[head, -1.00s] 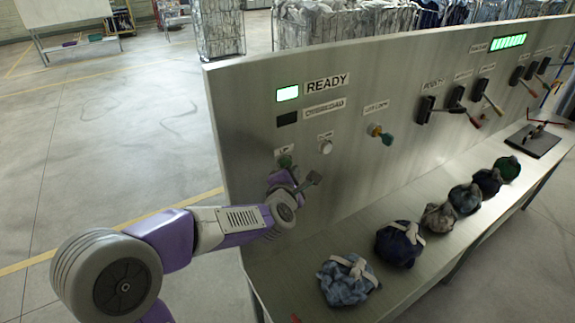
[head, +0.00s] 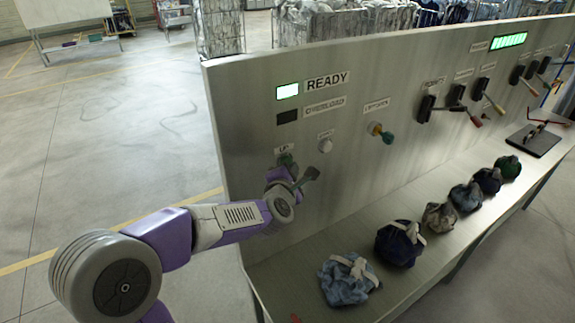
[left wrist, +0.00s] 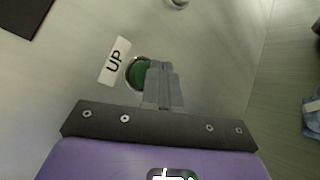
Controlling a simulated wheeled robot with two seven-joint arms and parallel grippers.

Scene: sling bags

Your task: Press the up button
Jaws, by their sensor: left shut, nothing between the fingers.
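The green up button (head: 286,160) sits on the grey metal panel (head: 235,120), below the "UP" label. In the left wrist view the green button (left wrist: 136,74) shows beside its white "UP" label (left wrist: 114,61), partly covered by my fingers. My left gripper (head: 291,172) is shut and empty, with its fingers right at the button. I cannot tell whether the fingertips touch the button. In the left wrist view the shut fingers (left wrist: 162,82) overlap the button's right side. My right gripper is not in view.
A white button (head: 325,145) is to the right of the up button. A lit READY lamp (head: 288,91) is above. Several tied bags, such as a light blue one (head: 345,281), lie on the shelf below.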

